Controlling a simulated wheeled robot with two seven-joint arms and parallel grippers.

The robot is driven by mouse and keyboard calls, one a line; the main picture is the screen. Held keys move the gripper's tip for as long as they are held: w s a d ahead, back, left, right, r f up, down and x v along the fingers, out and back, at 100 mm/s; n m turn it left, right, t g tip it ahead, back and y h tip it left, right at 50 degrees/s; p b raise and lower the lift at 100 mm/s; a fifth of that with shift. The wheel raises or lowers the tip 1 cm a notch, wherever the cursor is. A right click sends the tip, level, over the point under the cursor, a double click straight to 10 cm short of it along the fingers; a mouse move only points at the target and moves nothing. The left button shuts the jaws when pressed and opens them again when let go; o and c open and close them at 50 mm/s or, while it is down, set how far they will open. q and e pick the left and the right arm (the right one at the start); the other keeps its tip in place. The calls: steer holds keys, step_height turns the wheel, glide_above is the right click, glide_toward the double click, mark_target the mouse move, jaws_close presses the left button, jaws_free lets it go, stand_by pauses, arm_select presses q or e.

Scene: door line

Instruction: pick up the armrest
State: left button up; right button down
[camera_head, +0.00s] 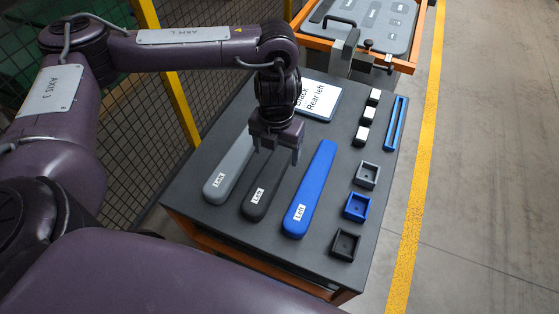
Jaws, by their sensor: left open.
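Three long armrests with "Left" labels lie side by side on the dark table (225,239): a grey one (229,172), a black one (259,195) and a blue one (312,189). My left gripper (276,158) points down, open, over the upper part of the black armrest. It covers part of that armrest, and whether it touches it I cannot tell. My right gripper is not in view.
Three small square boxes, grey (367,175), blue (357,207) and black (345,245), stand along the right side. White-topped blocks (368,116) and a blue bar (395,124) lie behind them. A mesh fence (120,140) is at left. An orange-framed cart (408,66) stands behind.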

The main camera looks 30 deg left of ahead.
mark_target(273, 167)
arm_select(q)
steer(key=f, duration=0.1)
steer(key=s+f, duration=0.1)
steer(key=shift+s+a+f, duration=0.1)
steer(key=shift+a+f, duration=0.05)
steer(key=shift+f, duration=0.15)
steer(key=f, duration=0.4)
steer(key=shift+a+b, duration=0.2)
steer(key=shift+b, duration=0.15)
steer(key=shift+f, duration=0.15)
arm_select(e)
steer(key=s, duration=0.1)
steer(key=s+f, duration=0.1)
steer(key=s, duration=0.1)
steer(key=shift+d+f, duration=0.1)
arm_select(q)
steer(key=shift+f, duration=0.1)
steer(key=c, duration=1.2)
steer(key=shift+c, duration=0.2)
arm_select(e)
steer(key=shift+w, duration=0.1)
